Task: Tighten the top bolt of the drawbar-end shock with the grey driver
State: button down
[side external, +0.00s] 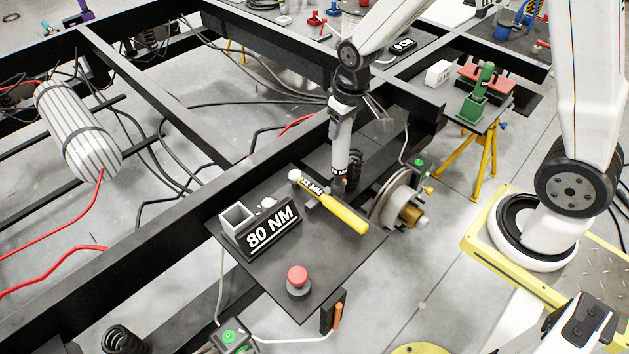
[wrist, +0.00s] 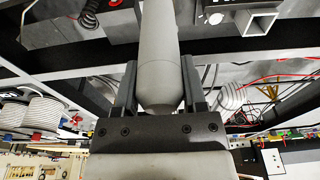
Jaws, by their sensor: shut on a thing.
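My gripper (side external: 346,103) is shut on the grey driver (side external: 341,140), which hangs nearly upright with its dark lower end down at the chassis rail. In the wrist view the driver (wrist: 159,50) stands between the two dark jaws of my gripper (wrist: 158,82). A black coil-spring shock (side external: 355,168) shows just right of and behind the driver, beside a brake disc (side external: 391,196). Its top bolt is hidden, and I cannot tell whether the driver tip touches it. Another black shock spring (side external: 124,339) shows at the lower left. Which one is at the drawbar end is unclear.
Close by the driver is a black side table (side external: 325,262) with an 80 NM block (side external: 270,234), a yellow-handled tool (side external: 343,211) and a red button (side external: 298,277). A green tool in a holder (side external: 474,107) stands at the right. Cables lie across the floor.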

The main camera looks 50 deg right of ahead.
jog(key=shift+s, duration=2.45)
jog(key=shift+w, duration=0.1)
jog(key=w, duration=0.4)
jog(key=shift+w, duration=0.4)
